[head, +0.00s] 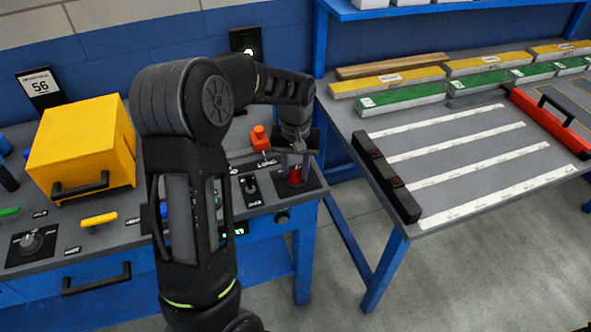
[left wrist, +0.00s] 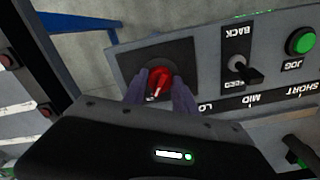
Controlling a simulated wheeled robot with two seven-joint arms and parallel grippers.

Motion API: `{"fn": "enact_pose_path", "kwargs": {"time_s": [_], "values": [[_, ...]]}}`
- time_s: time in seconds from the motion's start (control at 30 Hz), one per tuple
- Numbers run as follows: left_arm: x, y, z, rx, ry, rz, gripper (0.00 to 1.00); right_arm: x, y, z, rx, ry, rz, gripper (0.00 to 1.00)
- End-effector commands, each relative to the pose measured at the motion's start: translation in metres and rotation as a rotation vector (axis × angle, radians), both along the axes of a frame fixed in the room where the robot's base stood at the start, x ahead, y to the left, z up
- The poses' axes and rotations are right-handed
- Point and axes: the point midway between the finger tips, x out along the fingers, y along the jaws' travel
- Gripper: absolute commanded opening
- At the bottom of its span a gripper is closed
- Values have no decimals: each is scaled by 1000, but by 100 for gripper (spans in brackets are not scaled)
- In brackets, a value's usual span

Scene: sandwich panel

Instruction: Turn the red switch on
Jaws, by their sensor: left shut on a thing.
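The red switch (head: 294,177) is a red knob on a dark square plate at the right end of the grey panel. In the left wrist view the red switch (left wrist: 160,80) shows a lighter pointer mark running up and to the right. My left gripper (head: 293,166) is above the switch, pointing down. Its two fingers (left wrist: 160,90) stand on either side of the knob and are shut on it. The fingers hide parts of the knob's sides. I do not see my right gripper in either view.
Left of the red switch is a small black toggle (head: 249,185) labelled feed. An orange-red handle (head: 260,138) stands behind. A yellow box (head: 82,148) sits further left. A second table (head: 440,150) with white strips is to the right, across a gap.

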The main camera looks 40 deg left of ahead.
Motion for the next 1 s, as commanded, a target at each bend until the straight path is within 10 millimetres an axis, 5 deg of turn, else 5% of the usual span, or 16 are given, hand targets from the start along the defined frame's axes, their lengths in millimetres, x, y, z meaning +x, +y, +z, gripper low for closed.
{"fn": "enact_pose_path", "kwargs": {"time_s": [0.3, 0.33, 0.57, 1.0], "values": [[0, 0, 0, 1, -2, -4, 0, 0, 0, 0, 0, 0, 0, 49], [0, 0, 0, 1, -2, -4, 35, 0, 0, 0, 0, 0, 0, 49], [0, 0, 0, 0, -1, -2, 54, 0, 0, 0, 0, 0, 0, 49], [1, 0, 11, 1, -3, -2, 55, 0, 0, -1, 0, 0, 0, 49]]}}
